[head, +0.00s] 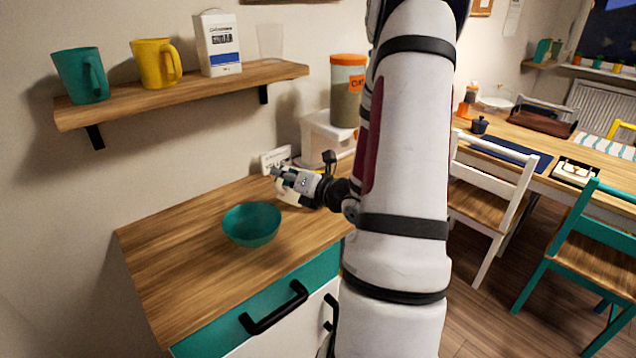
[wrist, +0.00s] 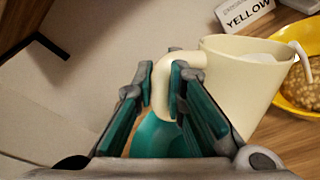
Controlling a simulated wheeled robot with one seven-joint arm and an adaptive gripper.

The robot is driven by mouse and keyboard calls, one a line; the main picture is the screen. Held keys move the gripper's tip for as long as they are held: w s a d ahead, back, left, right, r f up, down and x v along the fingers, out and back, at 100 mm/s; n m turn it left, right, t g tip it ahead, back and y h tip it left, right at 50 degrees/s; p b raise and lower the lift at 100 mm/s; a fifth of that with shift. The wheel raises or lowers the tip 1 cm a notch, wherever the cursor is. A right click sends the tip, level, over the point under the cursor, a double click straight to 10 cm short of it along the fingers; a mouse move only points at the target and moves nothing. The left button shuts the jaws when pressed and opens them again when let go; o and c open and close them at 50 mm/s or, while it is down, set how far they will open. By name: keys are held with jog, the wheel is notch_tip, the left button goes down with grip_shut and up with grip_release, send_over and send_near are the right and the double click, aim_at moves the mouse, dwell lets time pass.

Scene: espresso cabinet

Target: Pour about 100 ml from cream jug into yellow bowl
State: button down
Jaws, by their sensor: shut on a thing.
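The cream jug (wrist: 232,85) is in the wrist view, its handle between the fingers of my gripper (wrist: 163,88). My gripper is shut on this handle. Whitish contents show inside the rim. In the head view the jug (head: 288,194) is mostly hidden by my gripper (head: 284,178). The yellow bowl (wrist: 286,98) is just beyond the jug at the right of the wrist view, with pale, lumpy contents. A white curved strip (wrist: 303,58) arches from near the jug's rim over this bowl; I cannot tell if it is liquid. In the head view the yellow bowl is almost wholly hidden.
A teal bowl (head: 251,226) stands on the wooden counter (head: 185,265), left of my gripper. A white card reading YELLOW (wrist: 243,14) stands behind the yellow bowl. A wall shelf (head: 190,92) with mugs hangs above. The counter's left part is clear.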

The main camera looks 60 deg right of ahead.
jog(key=shift+d+r+m+p, duration=0.4)
jog(key=shift+r+p, duration=0.1)
jog(key=shift+p, duration=0.45)
jog(key=shift+d+m+p, duration=0.25)
jog(key=shift+m+p, duration=0.15)
jog(key=shift+p, duration=0.05)
dwell(0.5)
